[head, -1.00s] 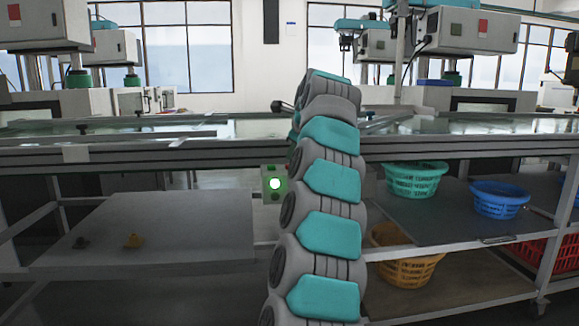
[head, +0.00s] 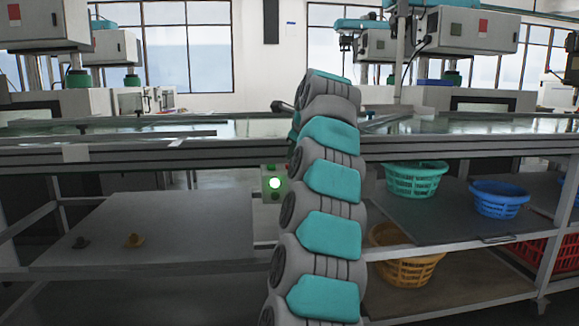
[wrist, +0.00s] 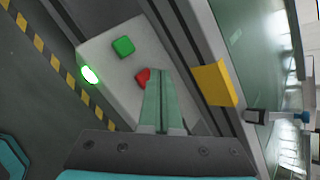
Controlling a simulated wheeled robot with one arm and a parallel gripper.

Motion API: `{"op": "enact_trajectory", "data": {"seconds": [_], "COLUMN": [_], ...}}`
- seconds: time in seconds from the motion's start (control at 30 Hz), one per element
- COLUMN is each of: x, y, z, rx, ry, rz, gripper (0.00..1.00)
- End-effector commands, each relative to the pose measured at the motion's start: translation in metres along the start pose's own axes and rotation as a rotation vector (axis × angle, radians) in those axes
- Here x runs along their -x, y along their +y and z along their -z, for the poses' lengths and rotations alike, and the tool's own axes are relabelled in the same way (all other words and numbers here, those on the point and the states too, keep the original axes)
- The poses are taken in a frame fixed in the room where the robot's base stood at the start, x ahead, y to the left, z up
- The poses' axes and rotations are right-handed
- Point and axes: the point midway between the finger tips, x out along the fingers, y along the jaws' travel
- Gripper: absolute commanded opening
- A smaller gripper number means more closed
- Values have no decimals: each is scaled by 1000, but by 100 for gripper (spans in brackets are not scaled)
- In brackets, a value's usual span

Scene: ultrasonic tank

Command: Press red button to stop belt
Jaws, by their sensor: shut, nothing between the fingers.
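The red button (wrist: 142,77) is on the pale control box (wrist: 104,56) in the wrist view, partly hidden behind my gripper. My gripper (wrist: 158,72) is shut and empty, with its fingertips overlapping the red button's right side in that view. I cannot tell whether they touch it. A green button (wrist: 123,46) sits up and left of the red one. A lit green lamp (wrist: 90,75) glows at the box's edge. In the head view the box (head: 265,188) and its lit lamp (head: 275,183) show under the bench edge, left of my arm, which hides my gripper there.
A yellow block (wrist: 213,83) lies on the rail right of the control box. The long bench (head: 130,156) runs across the head view. Baskets, teal (head: 416,180), blue (head: 499,199) and yellow (head: 405,270), stand on shelves at right. A grey panel (head: 160,225) lies at left.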

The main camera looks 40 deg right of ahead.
Motion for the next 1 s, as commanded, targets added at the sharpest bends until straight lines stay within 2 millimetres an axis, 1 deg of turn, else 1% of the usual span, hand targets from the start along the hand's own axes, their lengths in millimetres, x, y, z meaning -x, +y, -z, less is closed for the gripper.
{"op": "enact_trajectory", "data": {"seconds": [0.17,1.0], "x": [-5,-8], "y": [4,6], "z": [3,6], "rx": [0,0], "ry": [-1,0], "rz": [0,0], "gripper": [0,0]}}
